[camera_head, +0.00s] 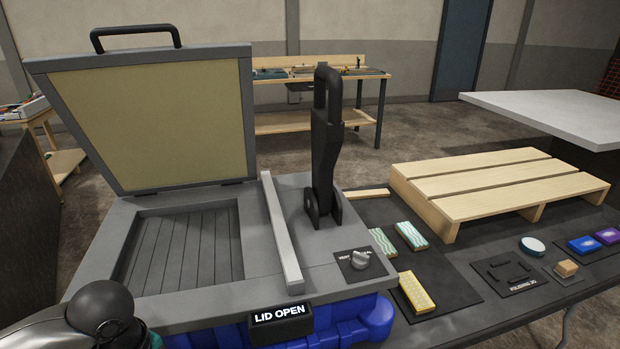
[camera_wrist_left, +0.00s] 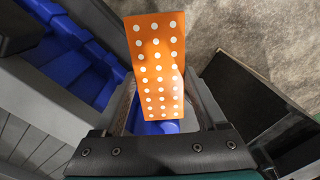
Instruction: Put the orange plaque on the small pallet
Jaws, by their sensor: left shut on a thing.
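The orange plaque (camera_wrist_left: 158,50) with rows of white dots is in my left gripper (camera_wrist_left: 160,88), between its fingers in the left wrist view. It does not show in the head view. My left wrist is at the bottom left of the head view, beside the console's front left corner; the fingers are hidden there. The small pallet (camera_head: 490,178), pale wood with three slats, stands on the dark table at the right, and its top is bare. My right gripper is not in view.
The grey console (camera_head: 160,305) with its raised lid (camera_head: 150,120), upright black handle (camera_head: 325,140) and "LID OPEN" sign (camera_head: 281,313) lies between my left arm and the pallet. Striped plaques (camera_head: 411,235) and a yellow plaque (camera_head: 416,292) lie before the pallet. A white tabletop (camera_head: 560,115) stands behind right.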

